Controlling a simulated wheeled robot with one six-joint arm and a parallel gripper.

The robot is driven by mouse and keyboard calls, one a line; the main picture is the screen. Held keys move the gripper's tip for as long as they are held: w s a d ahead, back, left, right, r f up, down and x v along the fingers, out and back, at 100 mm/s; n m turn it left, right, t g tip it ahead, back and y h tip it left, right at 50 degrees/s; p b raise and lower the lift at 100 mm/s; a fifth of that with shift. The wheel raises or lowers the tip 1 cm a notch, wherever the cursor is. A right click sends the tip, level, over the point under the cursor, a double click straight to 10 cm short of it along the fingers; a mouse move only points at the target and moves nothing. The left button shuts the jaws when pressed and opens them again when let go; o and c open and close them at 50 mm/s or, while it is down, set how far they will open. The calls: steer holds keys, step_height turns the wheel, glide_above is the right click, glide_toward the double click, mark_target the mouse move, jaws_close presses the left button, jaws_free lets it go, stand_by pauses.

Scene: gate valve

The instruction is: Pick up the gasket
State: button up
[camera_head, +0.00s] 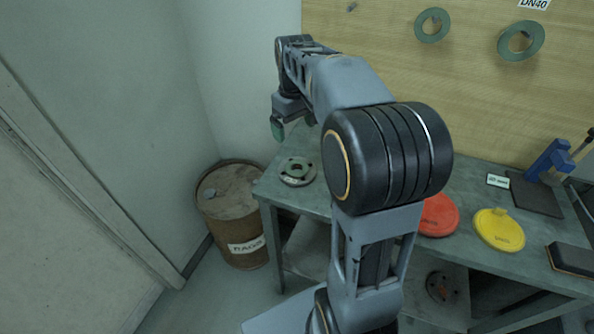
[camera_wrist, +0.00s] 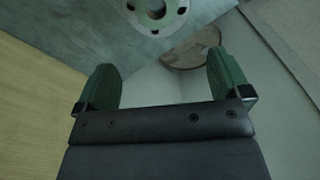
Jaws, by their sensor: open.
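Two flat green rings that look like gaskets hang on the wooden wall board. One ring (camera_head: 419,27) is at the top middle of the head view, and a larger one (camera_head: 505,46) hangs to its right, below a DN40 label. My gripper (camera_wrist: 161,85) is open and empty, with green fingers wide apart in the wrist view. In the head view my gripper (camera_head: 292,127) hangs above the back left of the bench, well left of both rings. A grey bolt-holed flange (camera_head: 297,172) lies on the bench below it; the flange also shows in the wrist view (camera_wrist: 137,22).
The bench (camera_head: 281,192) carries a red disc (camera_head: 439,215), a yellow disc (camera_head: 498,230), a dark block (camera_head: 570,259) and a blue tool (camera_head: 549,160). A rusty drum (camera_head: 232,215) stands on the floor left of the bench. My arm hides the bench's middle.

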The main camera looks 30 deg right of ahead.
glide_above(297, 169)
step_height(297, 169, down, 8)
steer(key=shift+w+a+r, duration=0.1)
steer(key=shift+r, duration=0.05)
steer(key=shift+f, duration=2.9)
steer(key=shift+f+b, duration=0.1)
steer(key=shift+b, duration=0.2)
steer(key=c, duration=1)
steer(key=r, duration=0.4)
steer(key=shift+s, duration=0.2)
steer(key=s+a+r, duration=0.5)
steer(key=s+r, duration=0.4)
steer(key=s, duration=0.3)
steer(key=shift+s+a+r+b, duration=0.15)
steer(key=shift+s+a+b, duration=0.05)
steer(key=shift+s+b, duration=0.2)
